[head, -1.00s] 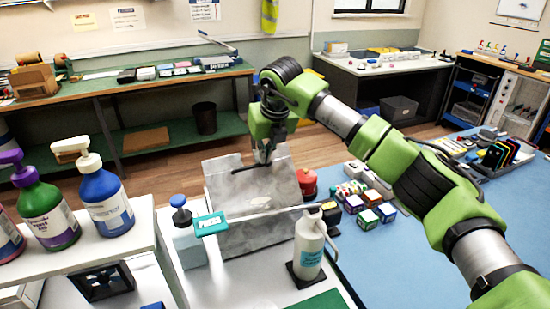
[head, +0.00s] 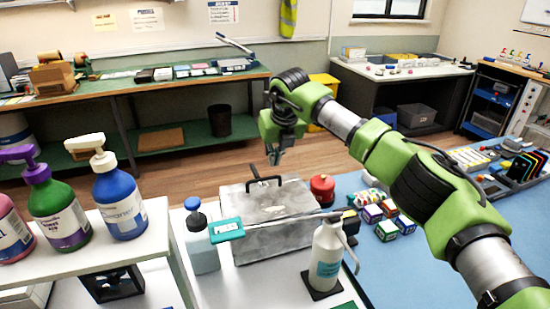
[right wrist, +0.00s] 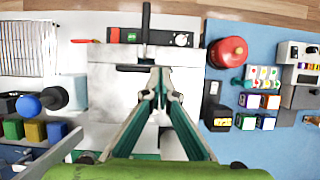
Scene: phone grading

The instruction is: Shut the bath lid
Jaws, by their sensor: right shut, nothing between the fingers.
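The bath is a grey metal box (head: 265,243) on the white bench in the head view. Its grey lid (head: 270,203) lies flat over the top, with a black bar handle (head: 264,182) at the far edge. In the right wrist view the lid (right wrist: 115,95) and handle (right wrist: 146,30) show from above. My right gripper (head: 274,160) is shut and empty, just above the handle end of the lid; its fingertips (right wrist: 161,72) also show in the right wrist view. I cannot tell whether they touch the lid. My left gripper is not in view.
A red canister (head: 322,188) and several coloured cubes lie to the right on the blue mat (head: 400,270).

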